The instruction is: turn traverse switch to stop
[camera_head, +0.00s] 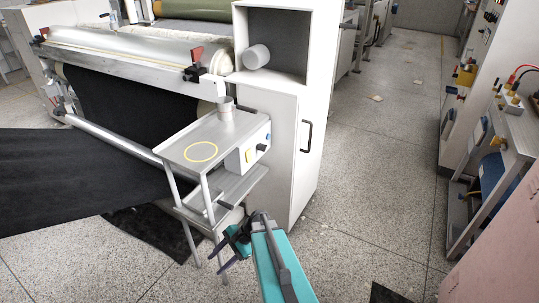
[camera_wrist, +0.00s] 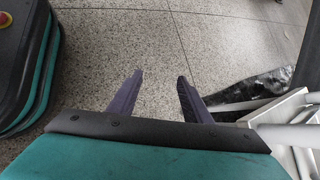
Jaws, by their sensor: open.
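A small white control box (camera_head: 246,150) sits at the right end of the metal stand. Its face carries a dark knob (camera_head: 262,147) and a yellow part (camera_head: 249,155). I cannot read any labels, so I cannot tell for sure which is the traverse switch or where it points. My gripper (camera_head: 228,262) is low in front of the stand, below the box and apart from it. In the wrist view my gripper (camera_wrist: 158,92) is open and empty, with its two dark fingers spread over the floor. The control box does not show there.
The metal stand (camera_head: 178,152) has a yellow ring on its top and a grey cup (camera_head: 225,110) at the back. A white cabinet (camera_head: 283,170) stands right behind it. Black sheet (camera_head: 80,170) spreads left. Speckled floor (camera_head: 375,170) is open to the right.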

